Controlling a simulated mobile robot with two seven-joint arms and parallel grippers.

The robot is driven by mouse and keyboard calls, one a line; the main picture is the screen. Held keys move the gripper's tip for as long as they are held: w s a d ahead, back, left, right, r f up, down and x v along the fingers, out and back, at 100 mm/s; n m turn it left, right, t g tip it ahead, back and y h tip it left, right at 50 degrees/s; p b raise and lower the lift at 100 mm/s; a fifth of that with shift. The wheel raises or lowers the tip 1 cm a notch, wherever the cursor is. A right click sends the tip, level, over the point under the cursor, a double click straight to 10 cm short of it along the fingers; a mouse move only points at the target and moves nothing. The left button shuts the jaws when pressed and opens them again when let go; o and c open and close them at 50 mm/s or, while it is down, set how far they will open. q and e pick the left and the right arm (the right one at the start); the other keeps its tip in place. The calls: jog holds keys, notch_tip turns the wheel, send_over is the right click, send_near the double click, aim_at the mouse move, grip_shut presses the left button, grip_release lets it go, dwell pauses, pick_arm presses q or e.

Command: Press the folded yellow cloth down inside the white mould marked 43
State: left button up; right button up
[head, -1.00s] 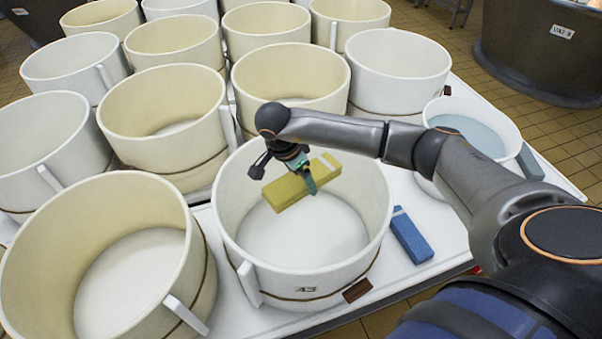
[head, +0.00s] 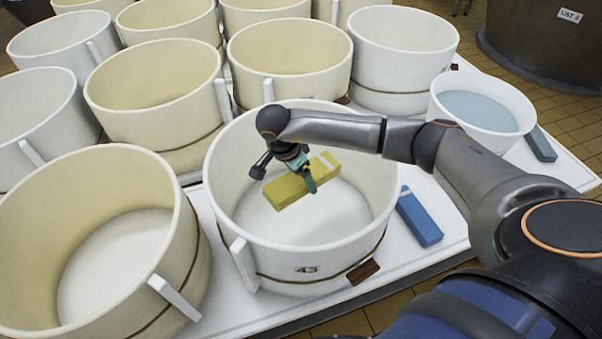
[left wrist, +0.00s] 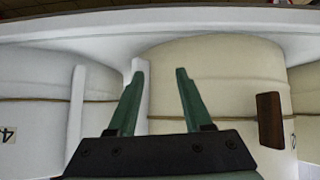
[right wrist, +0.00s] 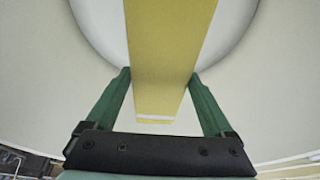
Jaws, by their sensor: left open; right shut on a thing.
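The white mould marked 43 (head: 330,262) stands open at the front of the table, its number on the near wall. The folded yellow cloth (head: 292,190) is a long flat bar with a pale band near one end. It is inside the mould's rim, and I cannot tell whether it touches the floor. My right gripper (head: 308,180) is shut on the cloth from above. In the right wrist view the cloth (right wrist: 165,60) runs between the green fingers. My left gripper (left wrist: 160,95) is open and empty, in front of mould walls; it is out of the head view.
Other moulds crowd the left and back, one close at the left (head: 110,240). A blue folded cloth (head: 418,218) lies right of mould 43. A tub of bluish liquid (head: 480,108) stands at the right, a grey-blue block (head: 541,145) beside it.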

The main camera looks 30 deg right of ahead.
jog(key=shift+f+b, duration=0.35)
jog(key=shift+f, duration=0.35)
notch_tip(320, 180, down, 2)
jog(key=shift+f+b, duration=0.25)
jog(key=shift+b, duration=0.75)
pick_arm(q)
notch_tip(320, 180, down, 6)
jog(key=b, duration=0.6)
jog(key=shift+w+d+f, duration=0.15)
jog(key=shift+d+f, duration=0.05)
jog(key=shift+d, duration=0.05)
pick_arm(e)
notch_tip(320, 180, down, 8)
jog(key=shift+r, duration=0.2)
jog(key=o, duration=1.1)
pick_arm(q)
jog(key=shift+w+r, duration=0.1)
pick_arm(e)
jog(key=shift+o, duration=1.1)
